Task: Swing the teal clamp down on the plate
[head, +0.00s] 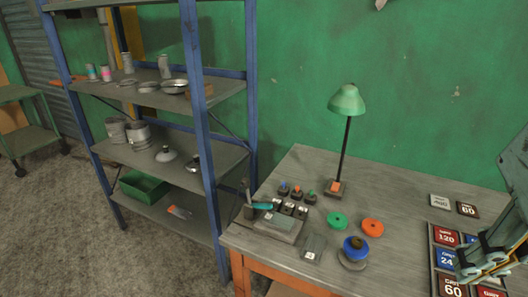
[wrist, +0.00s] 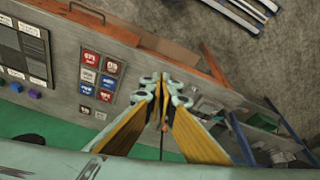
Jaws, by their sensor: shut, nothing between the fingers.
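The teal clamp (head: 262,206) is small, at the left end of the workbench in the head view, beside a dark upright piece. Its teal bar shows above the grey plate (head: 277,224); I cannot tell whether it touches the plate. My gripper (head: 487,268) is at the right edge of the head view, over the bench's right side, far from the clamp. In the wrist view my gripper (wrist: 164,82) has its fingers together with nothing between them. I cannot make out the clamp surely in the wrist view.
A green lamp (head: 347,101) stands at the bench's back. Green and orange discs (head: 372,227), a blue round piece (head: 355,246) and small knobs lie between gripper and clamp. A rack of labelled cards (head: 447,237) is near my gripper. A blue-post shelf (head: 202,120) stands left of the bench.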

